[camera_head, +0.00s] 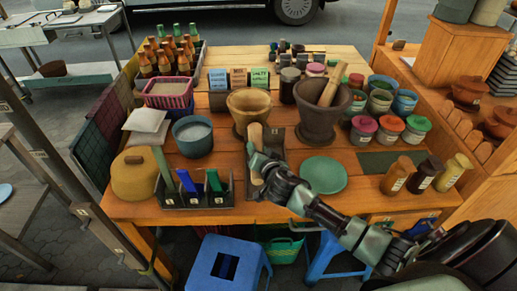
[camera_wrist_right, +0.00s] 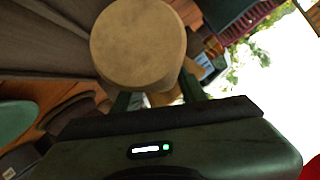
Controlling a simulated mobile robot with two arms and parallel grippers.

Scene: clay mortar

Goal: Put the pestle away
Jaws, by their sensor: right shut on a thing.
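My right gripper (camera_head: 259,163) is shut on a light wooden pestle (camera_head: 256,136), held roughly upright in front of the tan clay mortar (camera_head: 247,108). In the right wrist view the pestle's round end (camera_wrist_right: 138,43) fills the upper middle, with the gripper fingers (camera_wrist_right: 160,100) partly hidden behind it. A dark mortar (camera_head: 317,122) stands to the right of the tan one, with another wooden pestle (camera_head: 332,84) leaning in it. I cannot tell whether the held pestle touches the table. My left gripper is out of view.
A green plate (camera_head: 323,174) lies right of my gripper. A divided black caddy (camera_head: 195,198) with blue and green items stands to its left, near a yellow lidded pot (camera_head: 134,175). Sauce bottles (camera_head: 397,176) and colored jars (camera_head: 388,132) crowd the right side.

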